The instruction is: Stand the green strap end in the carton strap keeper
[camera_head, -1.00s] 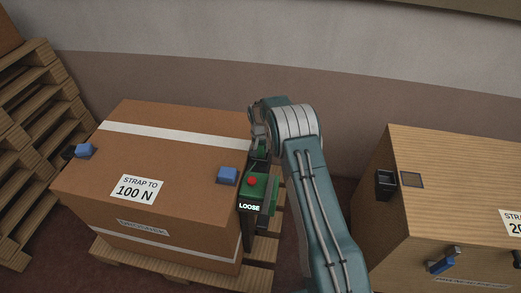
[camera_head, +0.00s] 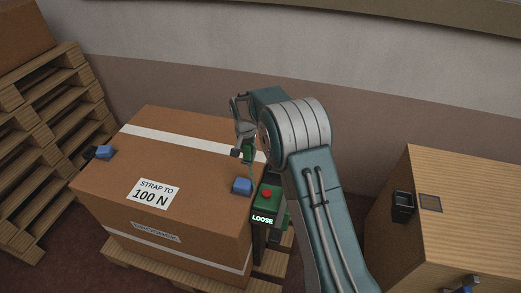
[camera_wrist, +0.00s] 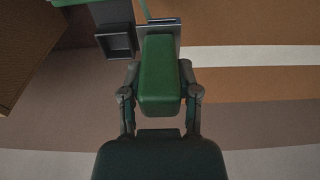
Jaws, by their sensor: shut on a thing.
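My gripper (camera_head: 246,153) is shut on the green strap end (camera_wrist: 160,75), a green block held between both fingers in the wrist view. In the head view the strap end (camera_head: 248,152) is small and partly hidden by my gripper, at the right rear edge of the carton (camera_head: 165,170). A dark, open-mouthed square socket (camera_wrist: 118,42), likely the carton strap keeper, is just left of and beyond the strap end in the wrist view, apart from it. It adjoins a green body. I cannot make the socket out in the head view.
A green box with a red button (camera_head: 267,195) and a LOOSE display is at the carton's right side. Blue blocks (camera_head: 242,186) sit on the carton's top edges. A wooden crate (camera_head: 465,205) with another dark socket (camera_head: 403,206) stands right. Stacked pallets (camera_head: 50,140) stand left.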

